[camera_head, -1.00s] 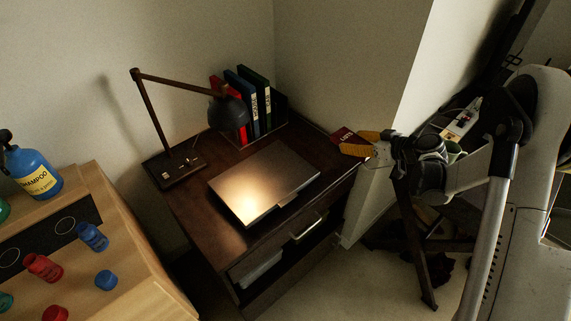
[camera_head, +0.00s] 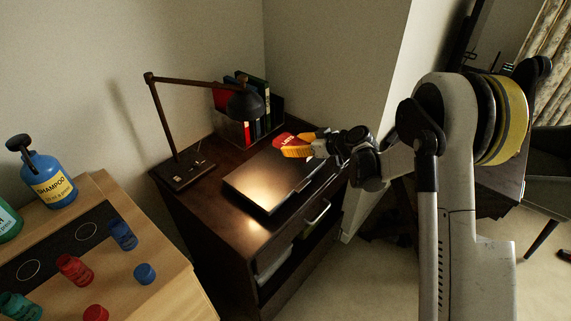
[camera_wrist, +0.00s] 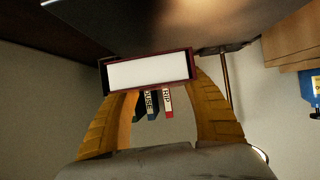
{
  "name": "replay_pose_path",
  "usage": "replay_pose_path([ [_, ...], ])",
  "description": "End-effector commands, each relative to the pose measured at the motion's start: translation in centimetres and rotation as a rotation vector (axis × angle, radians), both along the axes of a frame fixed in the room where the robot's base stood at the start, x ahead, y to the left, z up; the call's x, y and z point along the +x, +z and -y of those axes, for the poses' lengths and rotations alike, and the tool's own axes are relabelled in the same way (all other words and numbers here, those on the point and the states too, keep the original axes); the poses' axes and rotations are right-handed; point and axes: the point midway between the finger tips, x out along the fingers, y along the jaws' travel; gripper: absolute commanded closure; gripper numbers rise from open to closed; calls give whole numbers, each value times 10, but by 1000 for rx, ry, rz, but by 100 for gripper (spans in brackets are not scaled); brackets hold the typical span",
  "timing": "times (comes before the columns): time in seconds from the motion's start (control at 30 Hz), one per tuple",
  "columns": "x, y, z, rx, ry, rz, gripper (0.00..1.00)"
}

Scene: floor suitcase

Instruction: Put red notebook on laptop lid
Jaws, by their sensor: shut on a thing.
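The red notebook (camera_head: 284,138) is held in my gripper (camera_head: 297,148), whose yellow fingers are shut on it. In the head view it appears above the far right part of the desk, near the laptop's back edge. In the wrist view the notebook (camera_wrist: 150,72) shows its white page edge framed by a dark red cover, between both fingertips. The closed silver laptop (camera_head: 262,183) lies on the dark desk, its lid bare and lit by the lamp. The exact gap between notebook and lid cannot be told.
A black desk lamp (camera_head: 165,115) arches over the desk's left side. Several upright binders (camera_head: 262,100) stand in a holder at the back. A wall (camera_head: 340,60) rises behind. A wooden cabinet (camera_head: 160,250) with bottles is at the left.

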Motion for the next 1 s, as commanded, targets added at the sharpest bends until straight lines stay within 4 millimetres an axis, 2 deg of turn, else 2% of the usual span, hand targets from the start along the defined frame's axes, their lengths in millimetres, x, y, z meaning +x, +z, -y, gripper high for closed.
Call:
replay_pose_path([
  [0.03,0,-8,-9,-1,2,1,75],
  [0.1,0,-13,-18,-1,1,0,75],
  [0.2,0,-15,-24,0,-1,0,75],
  [0.33,0,-26,-25,-1,-2,1,75],
  [0.53,0,-56,-25,-1,-2,1,75],
  [0.9,0,-58,-24,0,-1,0,75],
  [0.93,0,-58,-24,0,-1,0,35],
  [1.0,0,-58,-24,0,-1,0,20],
])
